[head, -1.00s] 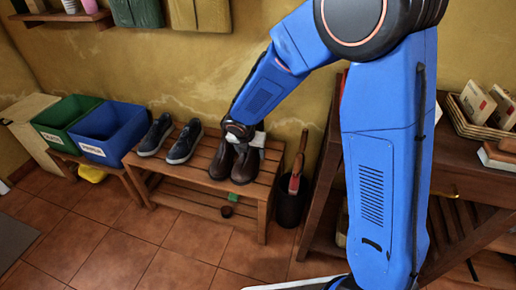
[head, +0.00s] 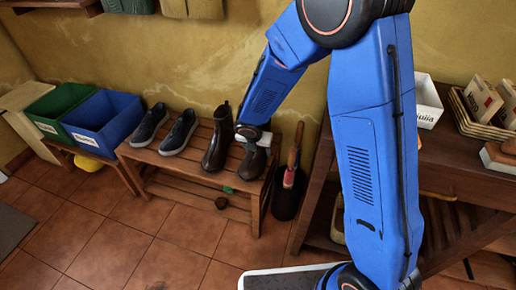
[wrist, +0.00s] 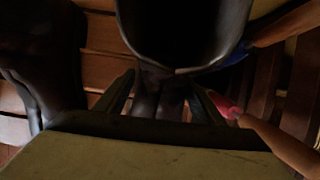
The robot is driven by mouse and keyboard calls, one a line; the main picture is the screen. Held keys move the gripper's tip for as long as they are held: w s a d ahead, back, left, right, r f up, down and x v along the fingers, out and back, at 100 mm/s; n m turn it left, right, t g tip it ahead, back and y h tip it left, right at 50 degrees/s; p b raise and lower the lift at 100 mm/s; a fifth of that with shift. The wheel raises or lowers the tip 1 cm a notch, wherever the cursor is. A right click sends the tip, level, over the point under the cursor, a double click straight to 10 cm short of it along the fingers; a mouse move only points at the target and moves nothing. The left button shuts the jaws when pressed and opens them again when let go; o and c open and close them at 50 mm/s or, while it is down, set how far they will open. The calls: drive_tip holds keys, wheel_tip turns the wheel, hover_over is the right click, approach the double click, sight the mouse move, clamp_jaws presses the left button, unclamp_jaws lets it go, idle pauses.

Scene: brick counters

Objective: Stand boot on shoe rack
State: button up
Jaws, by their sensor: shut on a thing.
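A dark brown boot (head: 252,162) is upright at the right end of the slatted wooden shoe rack (head: 196,174). My gripper (head: 251,136) is shut on its upper part. In the wrist view the fingers (wrist: 162,104) pinch the edge of the boot's shaft (wrist: 186,62), with its dark opening beyond. I cannot tell whether its sole touches the slats. The other brown boot (head: 218,142) stands upright on the rack just to the left; it also shows in the wrist view (wrist: 42,60).
Two dark shoes (head: 180,132) sit at the rack's left. Blue (head: 104,120) and green (head: 62,112) bins stand further left. A dark holder (head: 287,196) with a wooden-handled tool stands close by the rack's right end. A wooden cabinet (head: 455,170) is at the right.

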drive_tip(key=shift+f, duration=0.5)
idle(0.6)
drive_tip(key=o, duration=1.5)
drive_tip(key=shift+c, duration=0.2)
drive_tip(key=v, duration=1.7)
